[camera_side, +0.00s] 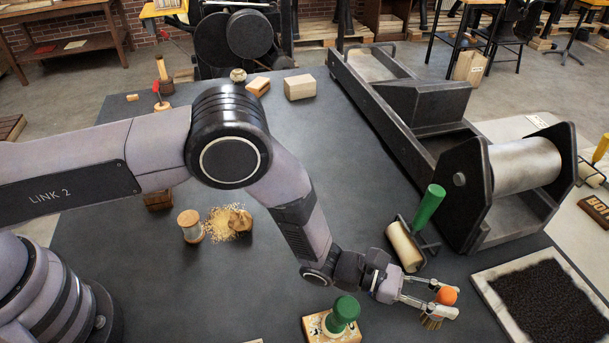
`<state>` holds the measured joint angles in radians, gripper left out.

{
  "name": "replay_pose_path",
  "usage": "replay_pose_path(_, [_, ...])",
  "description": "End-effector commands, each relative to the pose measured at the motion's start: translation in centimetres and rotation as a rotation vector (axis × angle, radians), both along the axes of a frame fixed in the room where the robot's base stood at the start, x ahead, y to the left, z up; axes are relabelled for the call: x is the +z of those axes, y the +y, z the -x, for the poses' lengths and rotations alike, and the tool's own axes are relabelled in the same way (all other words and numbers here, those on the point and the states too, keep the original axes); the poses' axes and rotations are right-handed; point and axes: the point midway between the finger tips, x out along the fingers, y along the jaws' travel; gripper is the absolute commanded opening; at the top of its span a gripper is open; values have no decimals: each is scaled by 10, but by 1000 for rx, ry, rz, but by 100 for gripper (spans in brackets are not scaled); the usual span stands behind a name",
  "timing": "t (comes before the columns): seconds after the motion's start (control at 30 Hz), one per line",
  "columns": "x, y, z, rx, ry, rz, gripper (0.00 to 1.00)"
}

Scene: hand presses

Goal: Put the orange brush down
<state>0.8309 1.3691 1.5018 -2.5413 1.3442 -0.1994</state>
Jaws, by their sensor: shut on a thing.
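The orange brush (446,296) has a round orange knob and tan bristles (431,322) pointing down. It is at the lower right in the side view. My gripper (441,299) is shut on it, with one finger on each side. The brush is upright or nearly so, over the dark table top (270,290). I cannot tell whether the bristles touch the table.
A green-handled roller (407,243) lies just behind my gripper. A green-knobbed stamp block (340,316) stands to the left. A white-framed dark tray (545,300) is at right. The large metal press (480,180) stands behind. Wood shavings (225,222) lie left of my forearm.

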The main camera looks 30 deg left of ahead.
Motion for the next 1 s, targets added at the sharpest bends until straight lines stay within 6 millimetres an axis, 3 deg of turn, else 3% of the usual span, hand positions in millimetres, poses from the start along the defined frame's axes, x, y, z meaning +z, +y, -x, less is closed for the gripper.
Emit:
replay_pose_path(0.33, [-42,1,0,0,-1,1,0])
replay_pose_path(0.7, [-45,0,0,0,-2,2,0])
replay_pose_path(0.73, [-46,0,0,0,-2,1,26])
replay_pose_path(0.9, [-45,0,0,0,-2,1,48])
replay_pose_path(1.0, [-45,0,0,0,-2,1,51])
